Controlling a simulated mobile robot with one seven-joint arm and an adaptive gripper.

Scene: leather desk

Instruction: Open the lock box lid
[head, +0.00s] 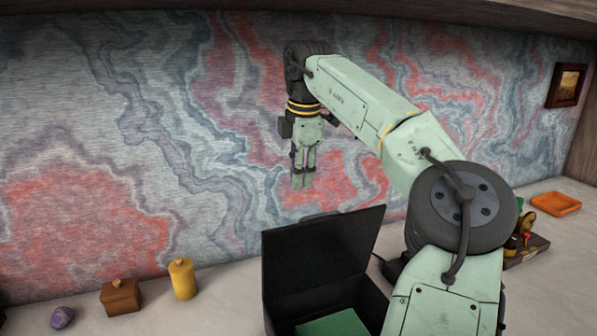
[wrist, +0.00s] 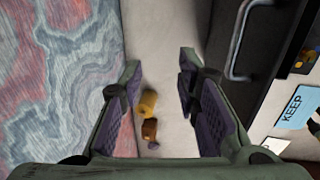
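The black lock box (head: 380,296) stands on the desk at the bottom middle of the head view. Its lid (head: 322,250) is raised and stands roughly upright, and something green (head: 335,324) lies inside. In the wrist view the dark lid with a metal handle (wrist: 236,50) is at the right, beside the right finger. My gripper (head: 303,182) is above and behind the lid in the head view, pointing down. In the wrist view its fingers (wrist: 160,78) are apart with nothing held between them. My arm hides the box's right side.
A yellow canister (head: 183,279), a brown box (head: 121,297) and a purple stone (head: 62,317) stand left of the lock box. The patterned wall (head: 90,120) is close behind. An orange tray (head: 556,204) is at the right. A blue KEEP note (wrist: 292,108) shows in the wrist view.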

